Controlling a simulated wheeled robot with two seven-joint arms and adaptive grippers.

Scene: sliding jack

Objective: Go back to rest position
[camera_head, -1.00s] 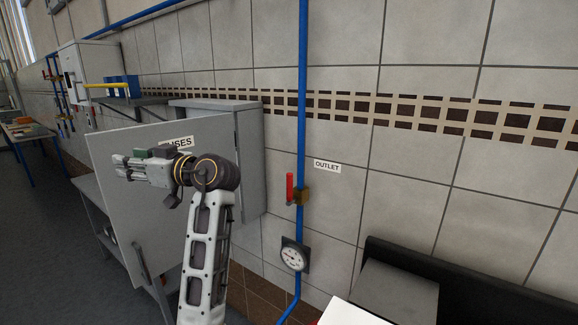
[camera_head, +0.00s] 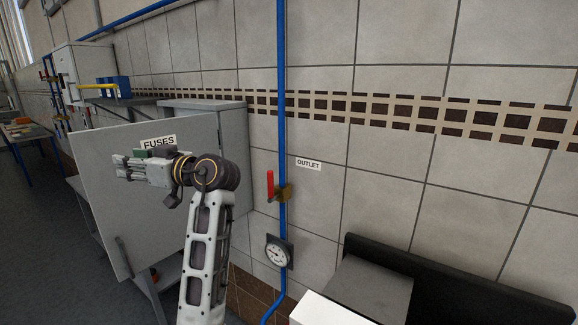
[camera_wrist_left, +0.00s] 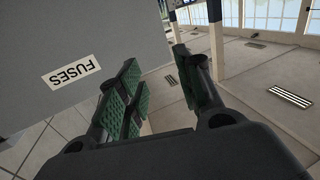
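My left gripper (camera_head: 128,166) is raised in front of the grey cabinet door labelled FUSES (camera_head: 110,205), pointing left in the head view. In the left wrist view its two padded fingers (camera_wrist_left: 162,85) stand apart with nothing between them, so it is open. The FUSES door (camera_wrist_left: 90,40) fills the upper left of that view, upside down. I cannot tell whether the gripper touches the door. My right gripper is in neither view.
The door stands open from its grey cabinet (camera_head: 205,106). To its right are a blue pipe (camera_head: 282,100), a red-handled valve (camera_head: 271,186), an OUTLET label (camera_head: 308,164) and a gauge (camera_head: 278,252). A grey box (camera_head: 365,290) stands lower right. Floor shows at lower left.

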